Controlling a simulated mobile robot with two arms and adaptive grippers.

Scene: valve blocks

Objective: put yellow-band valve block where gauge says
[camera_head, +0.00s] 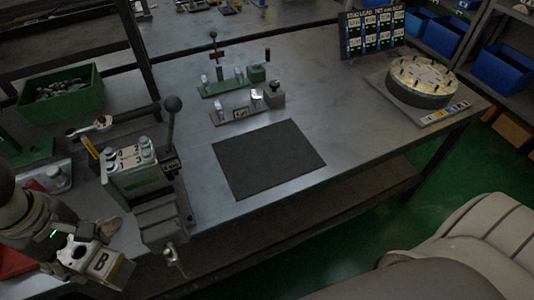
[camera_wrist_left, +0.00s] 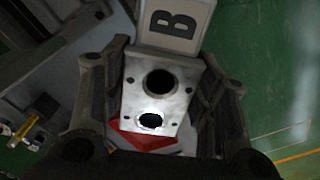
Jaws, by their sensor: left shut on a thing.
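My left gripper (camera_head: 80,250) is at the lower left in the head view. It is shut on a pale metal valve block (camera_head: 75,252). In the left wrist view the block (camera_wrist_left: 142,98) sits between both fingers and shows two dark round holes. A pale plate marked "B" (camera_wrist_left: 175,20) is at the block's far end; I cannot tell whether it is part of the block. No yellow band shows on the held block. A round dial-like unit (camera_head: 420,82) stands at the bench's right end; I cannot tell whether it is the gauge. My right gripper is not in view.
A lever fixture with numbered posts (camera_head: 137,165) and a vise (camera_head: 160,215) stand right of my left gripper. A dark mat (camera_head: 268,158) lies bare mid-bench. Green fixtures (camera_head: 225,88), a green bin (camera_head: 62,95) and a sign board (camera_head: 372,32) stand farther back.

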